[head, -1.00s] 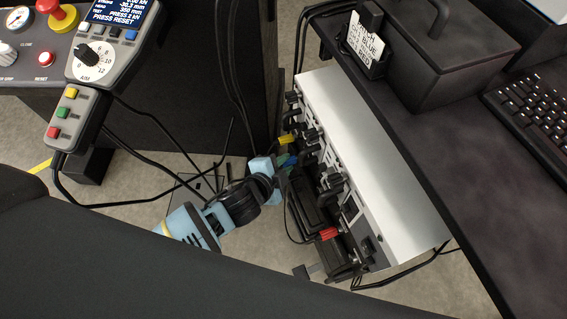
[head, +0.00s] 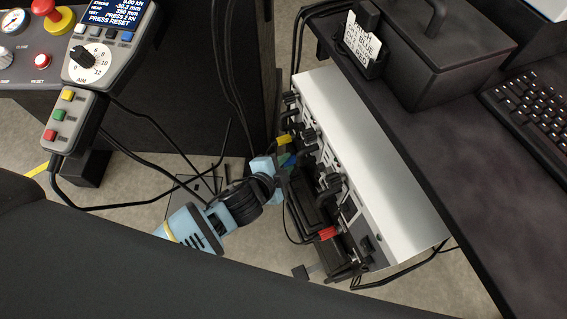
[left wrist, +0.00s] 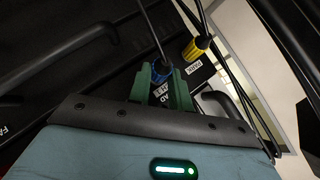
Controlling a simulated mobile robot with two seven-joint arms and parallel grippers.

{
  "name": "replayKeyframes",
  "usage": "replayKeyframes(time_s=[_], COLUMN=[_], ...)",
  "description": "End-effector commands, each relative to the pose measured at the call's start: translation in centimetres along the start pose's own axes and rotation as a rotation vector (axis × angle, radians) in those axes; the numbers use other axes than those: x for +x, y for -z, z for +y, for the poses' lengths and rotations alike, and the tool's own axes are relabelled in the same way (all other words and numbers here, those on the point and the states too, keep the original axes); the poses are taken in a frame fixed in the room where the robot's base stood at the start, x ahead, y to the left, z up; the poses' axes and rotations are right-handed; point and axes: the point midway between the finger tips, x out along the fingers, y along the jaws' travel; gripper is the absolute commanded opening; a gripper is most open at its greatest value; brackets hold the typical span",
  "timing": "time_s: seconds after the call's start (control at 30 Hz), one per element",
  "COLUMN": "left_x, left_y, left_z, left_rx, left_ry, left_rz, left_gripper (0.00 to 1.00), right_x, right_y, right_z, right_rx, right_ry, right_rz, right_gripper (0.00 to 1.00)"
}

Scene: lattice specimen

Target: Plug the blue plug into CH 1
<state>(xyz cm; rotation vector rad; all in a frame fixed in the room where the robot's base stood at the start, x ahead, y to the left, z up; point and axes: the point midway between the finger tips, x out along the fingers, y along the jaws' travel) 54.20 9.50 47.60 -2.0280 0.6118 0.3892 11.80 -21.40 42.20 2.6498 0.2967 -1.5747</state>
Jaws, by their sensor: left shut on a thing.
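My left gripper (head: 284,163) is at the front of the white-topped instrument unit (head: 372,150). In the left wrist view its green fingers (left wrist: 161,92) are closed around the blue plug (left wrist: 159,72), whose cable runs up and away. In the head view the blue plug (head: 290,159) is mostly hidden by the gripper. The plug is close to the dark front panel with its printed labels. I cannot tell whether its tip is in a socket, and CH 1 is not readable. My right gripper is not in view.
A yellow plug (head: 284,140) is just beyond my gripper and shows in the left wrist view (left wrist: 195,48). A red plug (head: 328,233) is lower on the panel. Loose black cables hang left of the unit.

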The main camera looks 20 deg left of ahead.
Motion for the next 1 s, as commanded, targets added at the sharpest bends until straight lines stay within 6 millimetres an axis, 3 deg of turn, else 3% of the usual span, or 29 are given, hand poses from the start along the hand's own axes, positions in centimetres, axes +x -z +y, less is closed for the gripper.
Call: replayKeyframes(time_s=[0.43, 1.0], left_x=[0.4, 0.8], left_y=[0.4, 0.8], left_z=[0.0, 0.0], left_rx=[0.0, 0.0], left_ry=[0.0, 0.0], left_rz=[0.0, 0.001], left_gripper=[0.0, 0.0], right_x=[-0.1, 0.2], right_y=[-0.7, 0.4], right_z=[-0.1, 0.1], right_rx=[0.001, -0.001], right_ry=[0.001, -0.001], right_rz=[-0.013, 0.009], right_gripper=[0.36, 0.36])
